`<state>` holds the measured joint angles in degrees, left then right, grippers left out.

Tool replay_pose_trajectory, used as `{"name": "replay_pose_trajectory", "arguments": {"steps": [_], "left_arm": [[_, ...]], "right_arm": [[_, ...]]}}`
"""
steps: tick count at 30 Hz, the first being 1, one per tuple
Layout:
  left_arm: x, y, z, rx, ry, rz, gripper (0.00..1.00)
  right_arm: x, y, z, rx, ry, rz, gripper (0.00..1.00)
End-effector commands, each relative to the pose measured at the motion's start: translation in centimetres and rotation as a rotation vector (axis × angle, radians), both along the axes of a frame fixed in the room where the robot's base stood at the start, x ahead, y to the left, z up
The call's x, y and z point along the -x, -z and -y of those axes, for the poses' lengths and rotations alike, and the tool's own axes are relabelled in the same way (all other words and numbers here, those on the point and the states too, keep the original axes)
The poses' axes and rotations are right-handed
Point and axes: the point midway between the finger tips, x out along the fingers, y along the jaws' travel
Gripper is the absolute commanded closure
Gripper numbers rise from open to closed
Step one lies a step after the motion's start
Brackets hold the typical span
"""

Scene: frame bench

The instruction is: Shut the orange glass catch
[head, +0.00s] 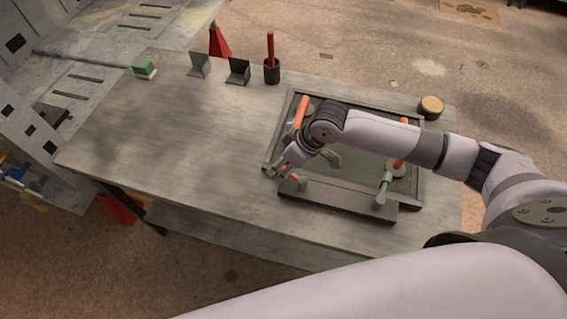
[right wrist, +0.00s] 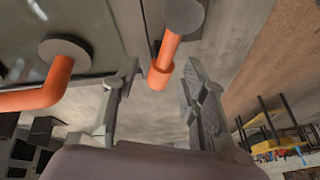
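The framed glass pane (head: 345,165) lies in a dark frame on the bench. An orange catch (right wrist: 162,72) with a grey round end (right wrist: 184,14) shows in the right wrist view, its orange end between my fingers. My right gripper (right wrist: 158,68) is open around it, with a visible gap to each finger; whether either touches is hard to tell. In the head view my right gripper (head: 284,176) is over the frame's near left corner, where my arm and fingers partly hide the catch. My left gripper is not in view.
An orange bent handle on a grey disc (right wrist: 66,48) stands on the glass beside my gripper. Another orange handle (head: 402,152) is at the right.

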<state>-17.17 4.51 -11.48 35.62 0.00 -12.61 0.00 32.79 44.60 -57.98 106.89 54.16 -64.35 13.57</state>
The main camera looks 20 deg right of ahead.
Motion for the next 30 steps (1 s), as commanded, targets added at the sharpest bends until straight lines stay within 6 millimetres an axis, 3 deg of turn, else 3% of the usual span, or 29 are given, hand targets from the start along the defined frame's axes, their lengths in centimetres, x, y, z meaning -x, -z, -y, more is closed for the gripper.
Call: {"name": "replay_pose_trajectory", "arguments": {"steps": [5, 22, 30], "left_arm": [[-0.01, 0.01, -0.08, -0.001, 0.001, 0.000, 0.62], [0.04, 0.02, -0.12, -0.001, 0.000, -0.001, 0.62], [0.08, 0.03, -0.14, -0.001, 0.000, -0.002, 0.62]], "right_arm": [[0.02, 0.02, 0.00, 0.000, 0.000, 0.000, 0.61], [0.04, -0.03, 0.02, 0.001, 0.000, -0.001, 0.99], [0.03, -0.04, 0.02, 0.001, 0.000, -0.001, 1.00]]}}
